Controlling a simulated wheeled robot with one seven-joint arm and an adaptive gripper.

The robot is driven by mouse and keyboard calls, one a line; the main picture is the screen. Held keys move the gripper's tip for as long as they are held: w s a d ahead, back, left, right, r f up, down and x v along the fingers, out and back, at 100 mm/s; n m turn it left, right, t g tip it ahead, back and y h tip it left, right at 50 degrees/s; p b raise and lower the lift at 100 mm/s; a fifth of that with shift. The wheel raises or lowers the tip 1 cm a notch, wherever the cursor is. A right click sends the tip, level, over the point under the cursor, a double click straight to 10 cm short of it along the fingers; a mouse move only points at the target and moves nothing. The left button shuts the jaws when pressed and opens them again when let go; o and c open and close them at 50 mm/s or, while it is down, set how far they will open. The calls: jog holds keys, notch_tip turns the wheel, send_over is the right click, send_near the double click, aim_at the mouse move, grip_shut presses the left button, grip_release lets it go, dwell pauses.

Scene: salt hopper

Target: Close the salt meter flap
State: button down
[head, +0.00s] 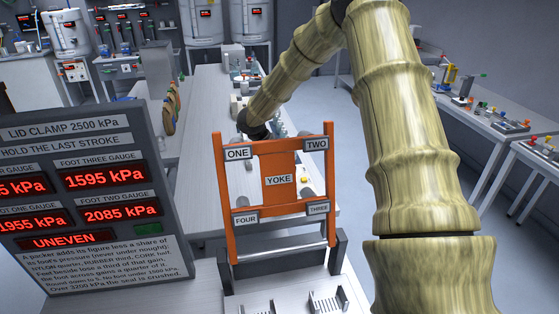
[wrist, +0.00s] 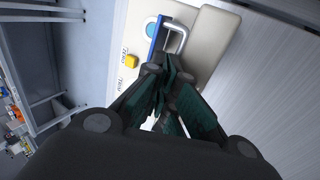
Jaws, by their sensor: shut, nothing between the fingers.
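In the wrist view a cream panel or housing (wrist: 214,42) lies ahead of my gripper (wrist: 163,66). It has a blue flap-like plate (wrist: 155,36) seen nearly edge-on, with a silver U-shaped handle (wrist: 183,40) beside it. A pale blue round window (wrist: 150,28) shows partly behind the blue plate. A yellow button (wrist: 131,61) and small labels sit to the left. My gripper is shut and empty, its tips close to the lower end of the blue plate; I cannot tell if they touch. In the head view the orange frame hides the gripper area.
An orange YOKE frame (head: 278,182) stands upright in front in the head view, with a gauge board (head: 80,200) reading UNEVEN at left. A long pale bench (head: 205,95) runs behind it. Clear floor (head: 355,220) lies to the right, before another bench (head: 470,118) with small items.

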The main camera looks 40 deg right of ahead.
jog(key=shift+s+d+f, duration=0.15)
jog(key=shift+d+f, duration=0.1)
jog(key=shift+f, duration=0.25)
